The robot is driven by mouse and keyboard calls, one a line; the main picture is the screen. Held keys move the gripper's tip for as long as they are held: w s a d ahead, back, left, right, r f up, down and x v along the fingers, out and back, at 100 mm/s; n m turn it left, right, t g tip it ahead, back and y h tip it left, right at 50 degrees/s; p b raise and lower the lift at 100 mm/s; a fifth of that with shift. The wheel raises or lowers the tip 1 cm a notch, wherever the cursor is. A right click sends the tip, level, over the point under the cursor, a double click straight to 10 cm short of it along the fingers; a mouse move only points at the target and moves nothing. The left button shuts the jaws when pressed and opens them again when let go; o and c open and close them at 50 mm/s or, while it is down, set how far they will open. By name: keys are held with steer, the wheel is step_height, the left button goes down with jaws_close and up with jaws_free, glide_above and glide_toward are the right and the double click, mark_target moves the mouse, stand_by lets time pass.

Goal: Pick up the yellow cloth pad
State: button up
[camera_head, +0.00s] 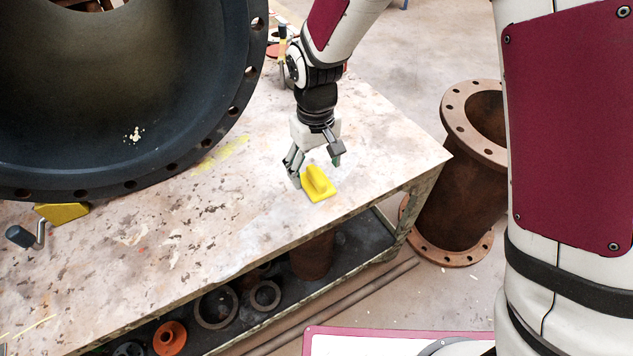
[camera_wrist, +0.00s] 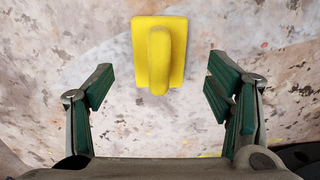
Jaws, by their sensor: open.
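The yellow cloth pad (camera_head: 317,184) lies on the worn white tabletop (camera_head: 250,190), near the table's front right part. It looks like a flat yellow block with a raised ridge on top. In the wrist view the pad (camera_wrist: 159,55) is at the upper middle, with its ridge pointing toward my gripper. My gripper (camera_head: 318,170) is open and empty, with its fingers close above and beside the pad. In the wrist view the green-lined fingers of my gripper (camera_wrist: 158,88) stand wide apart, one to each side of the pad and clear of it.
A large dark flanged pipe (camera_head: 120,150) fills the table's left side, with a yellow wedge (camera_head: 62,213) and a crank handle (camera_head: 25,236) at its foot. A rusty flanged pipe (camera_head: 455,190) stands on the floor at right. The lower shelf holds several rings.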

mark_target(317, 173)
step_height(317, 173, down, 3)
steer(key=shift+d+f+b, duration=0.1)
steer(key=shift+f+b, duration=0.05)
steer(key=shift+b, duration=0.3)
steer(key=c, duration=1.2)
steer(key=shift+c, duration=0.2)
steer(key=shift+r, duration=0.5)
steer(key=r+p, duration=0.1)
steer(key=r, duration=0.2)
steer(key=shift+s+p, duration=0.4)
steer(key=s+a+r+p, duration=0.1)
steer(key=s+a+p, duration=0.1)
steer(key=s, duration=1.3)
steer(key=shift+a, duration=0.2)
steer(key=shift+s, duration=0.1)
